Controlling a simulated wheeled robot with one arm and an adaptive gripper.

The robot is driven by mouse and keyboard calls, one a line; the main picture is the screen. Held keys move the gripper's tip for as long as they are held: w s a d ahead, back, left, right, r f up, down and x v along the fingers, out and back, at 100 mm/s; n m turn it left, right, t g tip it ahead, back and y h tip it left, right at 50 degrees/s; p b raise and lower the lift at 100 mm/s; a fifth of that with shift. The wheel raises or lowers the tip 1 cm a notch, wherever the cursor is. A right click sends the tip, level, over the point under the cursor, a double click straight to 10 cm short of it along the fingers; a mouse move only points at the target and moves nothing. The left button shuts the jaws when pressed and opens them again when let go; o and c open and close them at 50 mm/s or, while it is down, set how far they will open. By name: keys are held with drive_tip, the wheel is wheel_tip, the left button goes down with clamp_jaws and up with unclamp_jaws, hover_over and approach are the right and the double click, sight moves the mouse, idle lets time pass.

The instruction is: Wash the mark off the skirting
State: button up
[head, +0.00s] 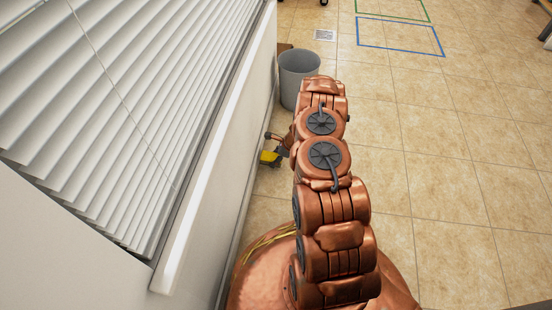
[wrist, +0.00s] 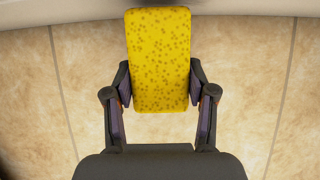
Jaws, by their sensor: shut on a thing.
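My gripper (wrist: 160,84) is shut on a yellow sponge (wrist: 160,40) with darker specks. One finger grips each long side, and the sponge's far end sticks out past the fingertips. In the head view the sponge (head: 269,158) shows as a small yellow patch low by the wall, left of my arm. The skirting (head: 233,245) runs along the foot of the wall. In the wrist view a grey band (wrist: 240,6) at the top edge looks like the skirting, and the sponge's end reaches it. I cannot tell whether they touch. No mark shows in either view.
A grey bin (head: 299,72) stands by the wall beyond my arm. A window with white blinds (head: 110,100) and a sill (head: 215,170) are on the left. The tiled floor (head: 440,190) on the right is clear, with a blue taped outline (head: 400,37) farther off.

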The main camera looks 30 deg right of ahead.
drive_tip(key=shift+w+a, duration=0.65)
drive_tip(key=shift+a, duration=0.05)
idle(1.0)
drive_tip(key=shift+w+d+r+p, duration=0.1)
drive_tip(key=shift+w+d+p, duration=0.55)
drive_tip(key=shift+p, duration=0.35)
drive_tip(key=shift+w+d, duration=0.65)
drive_tip(key=shift+w, duration=0.2)
drive_tip(key=shift+w+a, duration=0.1)
drive_tip(key=shift+s+a+f+b, duration=0.2)
drive_tip(key=shift+s+a+b, duration=0.1)
drive_tip(key=shift+s+a, duration=0.85)
drive_tip(key=shift+s+a+r, duration=0.15)
drive_tip(key=shift+s, duration=0.25)
